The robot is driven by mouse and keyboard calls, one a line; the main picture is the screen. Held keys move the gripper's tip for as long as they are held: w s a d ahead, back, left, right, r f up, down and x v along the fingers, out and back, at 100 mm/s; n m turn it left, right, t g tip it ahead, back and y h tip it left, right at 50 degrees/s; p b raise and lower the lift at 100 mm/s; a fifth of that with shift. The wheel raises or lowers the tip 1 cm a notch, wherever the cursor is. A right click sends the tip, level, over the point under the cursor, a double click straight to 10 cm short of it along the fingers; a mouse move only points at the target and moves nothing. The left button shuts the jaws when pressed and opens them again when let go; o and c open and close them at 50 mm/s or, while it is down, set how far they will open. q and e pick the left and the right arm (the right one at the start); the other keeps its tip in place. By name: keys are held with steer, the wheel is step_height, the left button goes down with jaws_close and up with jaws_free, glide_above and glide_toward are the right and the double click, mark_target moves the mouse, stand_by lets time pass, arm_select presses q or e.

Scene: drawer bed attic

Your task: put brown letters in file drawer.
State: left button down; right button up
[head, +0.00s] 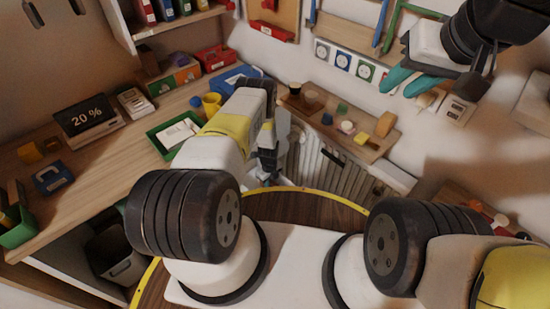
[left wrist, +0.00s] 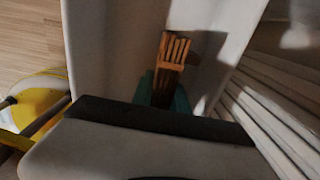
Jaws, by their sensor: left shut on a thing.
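In the left wrist view, my left gripper (left wrist: 164,88) has teal fingers closed around a bundle of thin brown pieces, which look like the brown letters (left wrist: 174,48). Their edges stick up past the fingertips, in front of pale grey-white panels. I cannot clearly identify the file drawer in either view.
A wooden desk (head: 98,165) runs along the left with a green tray (head: 160,142) holding white papers, a yellow cup (head: 211,104) and a display reading 20 % (head: 87,119). A wooden shelf (head: 365,150) with small items is above the white radiator (head: 318,172). A grey bin (head: 115,262) stands below the desk.

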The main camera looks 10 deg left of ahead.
arm_select(q)
steer(key=c, duration=1.3)
jaws_free()
steer(key=shift+f, duration=0.1)
step_height(320, 180, up, 12)
steer(key=w+r+n+t, duration=0.1)
steer(key=w+r+n, duration=0.15)
steer(key=r, duration=0.75)
steer(key=w+r+n, duration=0.2)
steer(key=r+n, duration=0.1)
steer(key=r, duration=0.6)
steer(key=s+r+n+t+h, duration=0.1)
steer(key=s+r+n, duration=0.15)
steer(key=r, duration=0.85)
steer(key=s+r+n+t, duration=0.1)
steer(key=r+n, duration=0.3)
steer(key=r, duration=0.7)
steer(key=s+r+n+t+h, duration=0.15)
steer(key=s+r+n, duration=0.75)
steer(key=s+r, duration=0.9)
steer(key=s+n, duration=0.1)
steer(key=s, duration=0.2)
steer(key=s+r+n+t, duration=0.1)
steer(key=s, duration=0.2)
steer(key=s+r+n, duration=0.1)
steer(key=s+n, duration=0.1)
steer(key=s, duration=0.1)
steer(key=shift+s+d+t, duration=0.2)
steer(key=shift+s+t, duration=0.15)
steer(key=shift+s, duration=0.05)
